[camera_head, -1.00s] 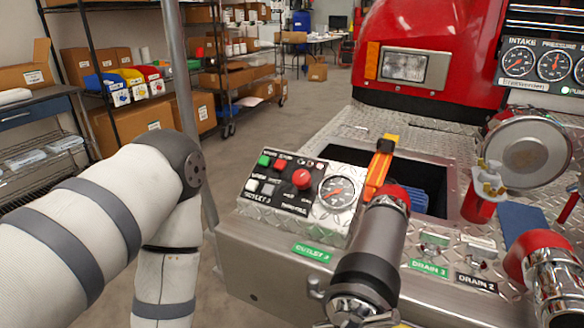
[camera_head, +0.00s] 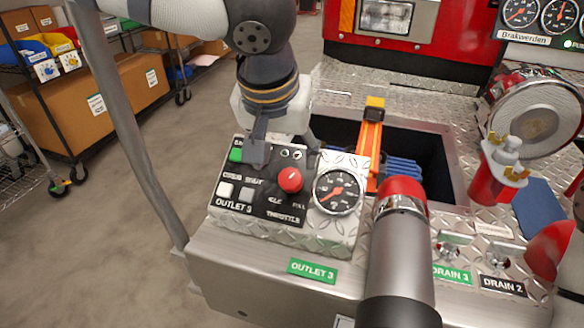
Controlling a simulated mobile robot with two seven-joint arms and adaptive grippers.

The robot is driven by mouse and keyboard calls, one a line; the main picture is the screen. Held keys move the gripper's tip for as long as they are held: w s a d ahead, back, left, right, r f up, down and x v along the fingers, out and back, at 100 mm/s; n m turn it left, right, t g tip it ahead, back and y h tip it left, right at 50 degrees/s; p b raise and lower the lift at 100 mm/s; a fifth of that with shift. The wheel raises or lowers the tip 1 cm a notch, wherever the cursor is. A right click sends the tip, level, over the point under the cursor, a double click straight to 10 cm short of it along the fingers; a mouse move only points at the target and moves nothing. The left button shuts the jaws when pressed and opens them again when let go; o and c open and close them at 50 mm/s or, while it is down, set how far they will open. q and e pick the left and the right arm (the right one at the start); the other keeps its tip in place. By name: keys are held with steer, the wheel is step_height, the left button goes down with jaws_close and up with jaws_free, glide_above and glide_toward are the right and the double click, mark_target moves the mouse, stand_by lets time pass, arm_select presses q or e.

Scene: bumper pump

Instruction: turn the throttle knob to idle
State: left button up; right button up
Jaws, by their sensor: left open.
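The throttle knob (camera_head: 290,180) is a round red knob on a black panel (camera_head: 264,190). The panel is labelled OUTLET 3, with THROTTLE printed below the knob and idle and fill lettering near it. Which way the knob points is too small to tell. My left gripper (camera_head: 284,147) comes down from above with its fingers open, just beyond the knob. One finger hangs over the panel's upper left part, near the green button (camera_head: 236,155), and hides the red button there. The knob is not between the fingers. My right gripper is not in view.
A pressure gauge (camera_head: 337,192) sits right of the knob. A thick grey pipe with a red collar (camera_head: 400,188) rises in front. A metal post (camera_head: 125,130) stands at left.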

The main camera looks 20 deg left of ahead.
mark_target(290, 178)
arm_select(q)
steer(key=x, duration=0.9)
steer(key=c, duration=1.2)
